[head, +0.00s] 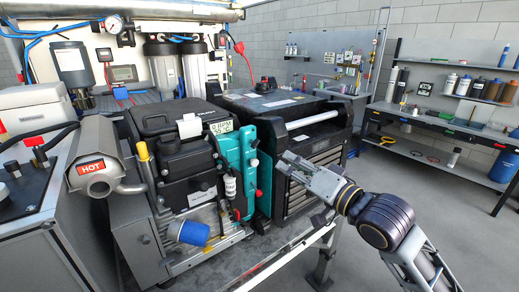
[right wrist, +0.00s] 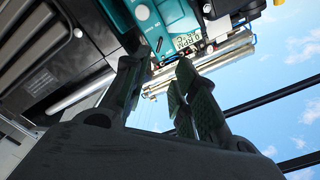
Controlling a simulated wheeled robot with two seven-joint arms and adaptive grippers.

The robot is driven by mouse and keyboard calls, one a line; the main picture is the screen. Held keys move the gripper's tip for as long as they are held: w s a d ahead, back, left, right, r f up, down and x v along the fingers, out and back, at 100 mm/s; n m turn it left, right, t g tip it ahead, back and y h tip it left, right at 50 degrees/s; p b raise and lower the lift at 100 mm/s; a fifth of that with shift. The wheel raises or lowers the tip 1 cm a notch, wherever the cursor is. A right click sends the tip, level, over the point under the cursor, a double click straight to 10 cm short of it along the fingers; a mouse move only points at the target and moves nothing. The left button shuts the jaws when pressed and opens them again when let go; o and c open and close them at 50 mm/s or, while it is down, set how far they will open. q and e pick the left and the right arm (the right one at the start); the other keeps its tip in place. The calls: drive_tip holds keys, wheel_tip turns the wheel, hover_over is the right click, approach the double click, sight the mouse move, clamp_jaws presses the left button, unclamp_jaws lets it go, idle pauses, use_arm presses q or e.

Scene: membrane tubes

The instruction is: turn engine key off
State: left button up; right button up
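The engine unit (head: 180,160) is a black and grey machine with a teal control panel (head: 235,158) on its right side. A small lit display (head: 220,127) sits at the panel's top. The panel carries small red and white parts, including a red one (head: 258,193) low on its right edge. My left gripper is not in view.
A silver exhaust marked HOT (head: 92,168) is at the left. A blue cylinder (head: 192,233) sticks out at the machine's front. A black cabinet (head: 320,130) with a silver bar stands right of the panel. A silver frame rail (head: 285,258) runs in front. Floor at the right is clear.

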sight(257, 145)
drive_tip(key=shift+w+a, duration=0.1)
drive_tip(key=shift+w, duration=0.1)
